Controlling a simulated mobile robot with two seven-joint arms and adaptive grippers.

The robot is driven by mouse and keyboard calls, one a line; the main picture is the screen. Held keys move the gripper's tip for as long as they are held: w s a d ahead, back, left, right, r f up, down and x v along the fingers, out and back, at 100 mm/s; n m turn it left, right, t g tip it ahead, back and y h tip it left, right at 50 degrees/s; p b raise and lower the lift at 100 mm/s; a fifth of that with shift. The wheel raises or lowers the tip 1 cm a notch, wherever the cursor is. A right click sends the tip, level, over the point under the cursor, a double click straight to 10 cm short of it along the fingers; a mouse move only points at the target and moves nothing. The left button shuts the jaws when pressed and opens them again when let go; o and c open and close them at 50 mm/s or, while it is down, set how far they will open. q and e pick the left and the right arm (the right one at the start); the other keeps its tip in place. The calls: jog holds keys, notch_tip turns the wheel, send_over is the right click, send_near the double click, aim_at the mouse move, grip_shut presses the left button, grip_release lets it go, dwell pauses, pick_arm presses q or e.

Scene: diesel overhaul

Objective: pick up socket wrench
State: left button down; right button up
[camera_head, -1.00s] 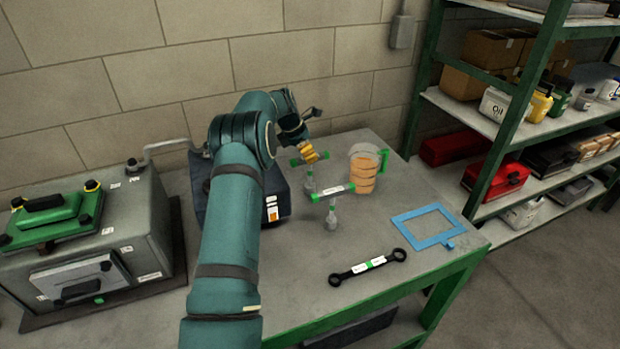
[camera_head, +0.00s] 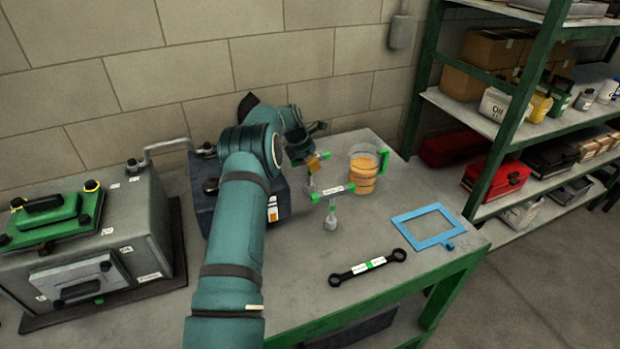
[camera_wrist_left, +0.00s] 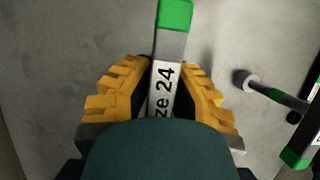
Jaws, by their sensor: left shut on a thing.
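Two T-shaped socket wrenches with grey handles and green ends stand upright on the bench. My left gripper (camera_head: 312,163), with yellow fingers, is shut on the handle of the rear socket wrench (camera_head: 310,184), partly hidden by the gripper in the head view. In the left wrist view the fingers (camera_wrist_left: 160,90) grip both sides of this handle (camera_wrist_left: 171,48), whose label reads "ze 24". The front socket wrench (camera_head: 331,214) stands close by; part of it shows at the right of the wrist view (camera_wrist_left: 246,80). My right gripper is not in view.
A clear jug (camera_head: 364,172) with orange liquid stands just right of the wrenches. A black ring spanner (camera_head: 367,266) and a blue frame (camera_head: 427,226) lie in front. A dark blue case (camera_head: 240,205) stands behind my arm, and a grey machine (camera_head: 120,215) stands left.

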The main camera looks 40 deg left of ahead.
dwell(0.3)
pick_arm(q)
notch_tip(320, 180, up, 10)
jog(key=shift+p, duration=0.3)
jog(key=c, duration=1.6)
grip_release()
grip_shut()
jog(key=shift+r, duration=0.1)
